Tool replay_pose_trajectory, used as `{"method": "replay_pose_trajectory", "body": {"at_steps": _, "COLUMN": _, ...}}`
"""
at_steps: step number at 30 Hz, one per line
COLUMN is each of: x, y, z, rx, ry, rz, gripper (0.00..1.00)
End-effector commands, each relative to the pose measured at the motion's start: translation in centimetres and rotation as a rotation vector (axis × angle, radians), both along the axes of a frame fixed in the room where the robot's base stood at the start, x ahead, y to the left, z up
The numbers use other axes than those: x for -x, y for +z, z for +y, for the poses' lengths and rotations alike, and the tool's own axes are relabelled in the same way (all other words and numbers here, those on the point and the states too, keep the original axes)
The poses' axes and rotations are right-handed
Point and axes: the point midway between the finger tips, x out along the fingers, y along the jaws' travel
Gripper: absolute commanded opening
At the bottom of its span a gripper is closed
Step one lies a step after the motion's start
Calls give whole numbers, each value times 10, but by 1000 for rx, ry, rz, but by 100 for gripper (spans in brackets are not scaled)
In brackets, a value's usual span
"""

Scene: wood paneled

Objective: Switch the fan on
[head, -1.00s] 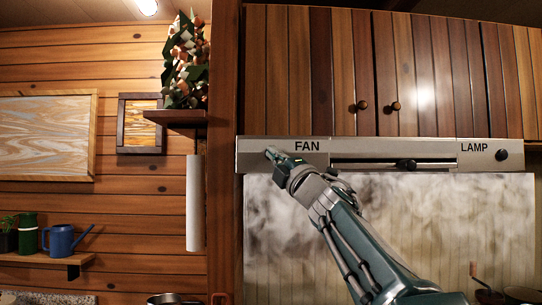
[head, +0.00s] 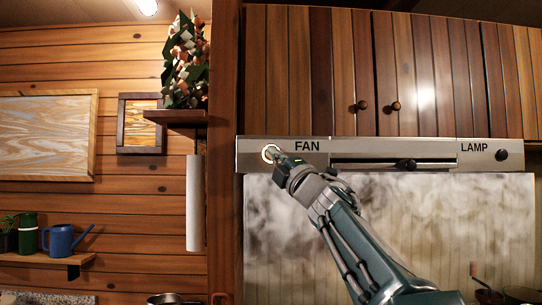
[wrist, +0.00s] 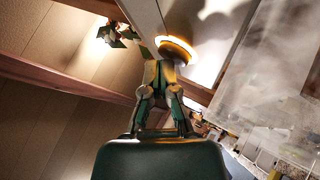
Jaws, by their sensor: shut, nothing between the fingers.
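The fan button (head: 266,153) is at the left end of the steel hood panel (head: 430,146), left of the word FAN. A bright orange-white ring glows around it. In the wrist view the glowing button (wrist: 176,46) is right at my fingertips. My gripper (head: 273,154) is shut and empty, its tip at the button and hiding part of it. In the wrist view my gripper (wrist: 162,62) appears to touch the button; I cannot tell how far the button is pressed in.
A slider knob (head: 405,164) sits in a slot in the middle of the panel. The lamp knob (head: 502,155) is at its right end. Wooden cabinets (head: 290,70) are above. A paper roll (head: 195,203) and a shelf plant (head: 186,62) are to the left.

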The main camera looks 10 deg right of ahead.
Motion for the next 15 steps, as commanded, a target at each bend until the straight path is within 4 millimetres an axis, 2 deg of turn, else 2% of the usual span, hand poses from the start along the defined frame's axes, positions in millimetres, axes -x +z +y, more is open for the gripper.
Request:
{"method": "replay_pose_trajectory", "body": {"at_steps": 8, "x": 14, "y": 0, "z": 3, "rx": -1, "ry": 1, "rz": -1, "gripper": 0}}
{"method": "replay_pose_trajectory", "body": {"at_steps": 15, "x": 15, "y": 0, "z": 3, "rx": 0, "ry": 0, "rz": 0, "gripper": 0}}
